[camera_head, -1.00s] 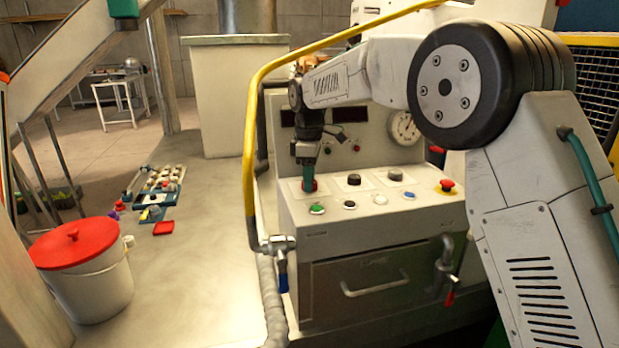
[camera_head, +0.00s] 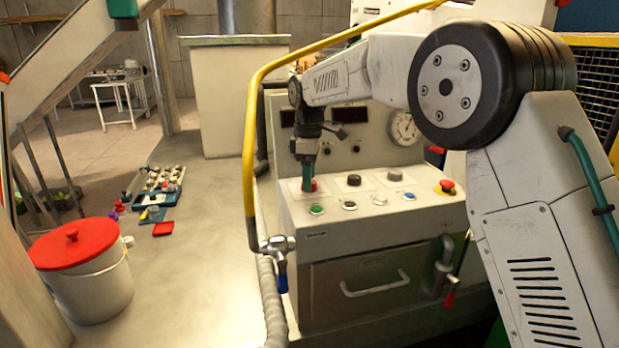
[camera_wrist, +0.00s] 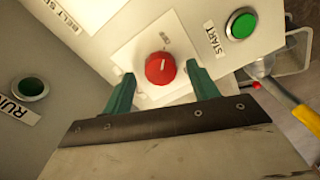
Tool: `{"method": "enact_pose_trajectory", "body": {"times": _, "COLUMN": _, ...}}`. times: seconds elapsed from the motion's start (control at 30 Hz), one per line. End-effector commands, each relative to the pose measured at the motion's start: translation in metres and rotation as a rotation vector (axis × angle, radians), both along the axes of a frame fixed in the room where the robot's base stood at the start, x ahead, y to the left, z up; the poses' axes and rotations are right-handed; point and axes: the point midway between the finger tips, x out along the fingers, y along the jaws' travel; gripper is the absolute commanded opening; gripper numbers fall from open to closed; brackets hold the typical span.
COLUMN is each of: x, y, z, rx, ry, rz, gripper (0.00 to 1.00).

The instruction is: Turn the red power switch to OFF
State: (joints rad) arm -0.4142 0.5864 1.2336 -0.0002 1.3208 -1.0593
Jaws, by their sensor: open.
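The red power switch (camera_head: 312,185) is a round knob on a pale plate at the left of the control panel's sloped top.
A green START button (camera_head: 317,210), black knob (camera_head: 354,180), grey knob (camera_head: 394,175) and red emergency button (camera_head: 446,187) share the panel. A yellow rail (camera_head: 250,150) rises at the panel's left. A green RUN button (camera_wrist: 30,89) shows in the wrist view.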

Motion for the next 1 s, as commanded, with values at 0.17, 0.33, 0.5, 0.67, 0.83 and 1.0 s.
{"method": "enact_pose_trajectory", "body": {"times": 0.17, "x": 0.001, "y": 0.0, "z": 0.031, "rx": 0.002, "ry": -0.004, "rz": 0.0, "gripper": 0.59}}
{"method": "enact_pose_trajectory", "body": {"times": 0.33, "x": 0.001, "y": 0.0, "z": 0.057, "rx": 0.002, "ry": -0.003, "rz": 0.0, "gripper": 0.59}}
{"method": "enact_pose_trajectory", "body": {"times": 0.5, "x": 0.001, "y": 0.0, "z": 0.07, "rx": 0.001, "ry": -0.002, "rz": 0.0, "gripper": 0.59}}
{"method": "enact_pose_trajectory", "body": {"times": 0.67, "x": 0.0, "y": -0.001, "z": 0.071, "rx": 0.0, "ry": -0.001, "rz": 0.0, "gripper": 0.59}}
{"method": "enact_pose_trajectory", "body": {"times": 0.83, "x": 0.0, "y": -0.001, "z": 0.071, "rx": 0.0, "ry": -0.001, "rz": -0.005, "gripper": 0.59}}
{"method": "enact_pose_trajectory", "body": {"times": 1.0, "x": 0.001, "y": 0.0, "z": 0.067, "rx": 0.003, "ry": -0.005, "rz": -0.106, "gripper": 0.59}}
